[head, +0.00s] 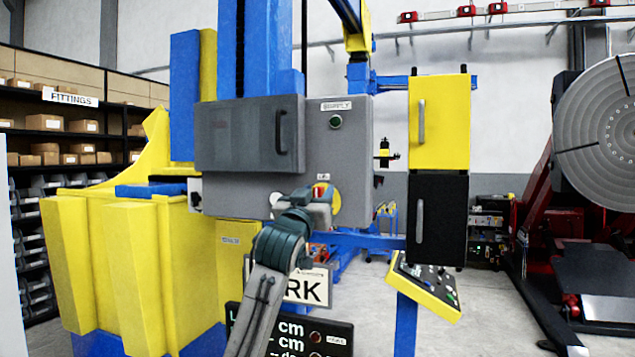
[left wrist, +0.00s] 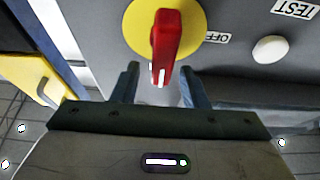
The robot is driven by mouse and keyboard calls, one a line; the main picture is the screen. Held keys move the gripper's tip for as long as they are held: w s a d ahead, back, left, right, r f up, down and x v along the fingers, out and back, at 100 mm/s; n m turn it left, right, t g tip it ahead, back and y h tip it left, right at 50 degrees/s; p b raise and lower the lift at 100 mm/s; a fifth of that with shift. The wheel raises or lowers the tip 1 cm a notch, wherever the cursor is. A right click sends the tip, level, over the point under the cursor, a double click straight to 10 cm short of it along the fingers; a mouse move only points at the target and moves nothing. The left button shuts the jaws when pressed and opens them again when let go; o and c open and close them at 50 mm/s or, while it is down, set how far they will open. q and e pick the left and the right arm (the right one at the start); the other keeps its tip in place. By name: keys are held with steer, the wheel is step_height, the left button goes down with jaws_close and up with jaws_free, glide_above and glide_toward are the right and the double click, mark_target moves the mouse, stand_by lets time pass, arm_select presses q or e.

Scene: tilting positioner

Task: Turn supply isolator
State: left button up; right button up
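The supply isolator is a red handle (left wrist: 164,45) on a round yellow plate (left wrist: 196,22), set in a grey cabinet face marked OFF beside it. In the head view the yellow plate (head: 334,202) and a bit of the red handle (head: 319,191) show on the grey supply panel (head: 352,150), partly hidden by my gripper. My left gripper (head: 318,203) is in front of the isolator. In the left wrist view its two fingers (left wrist: 157,88) are apart, with the handle's lower end in line with the gap between them. I cannot tell whether they touch it. My right gripper is not in view.
A white button (left wrist: 270,49) and a TEST label (left wrist: 296,8) are beside the isolator. A grey door (head: 248,137) stands left on the cabinet. A yellow door (head: 440,122) and a sloped control panel (head: 425,283) are to the right. Yellow blocks (head: 130,265) fill the lower left.

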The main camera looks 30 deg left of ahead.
arm_select(q)
steer(key=shift+w+a+r, duration=0.1)
steer(key=shift+w, duration=0.15)
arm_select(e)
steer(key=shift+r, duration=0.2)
arm_select(q)
jaws_close()
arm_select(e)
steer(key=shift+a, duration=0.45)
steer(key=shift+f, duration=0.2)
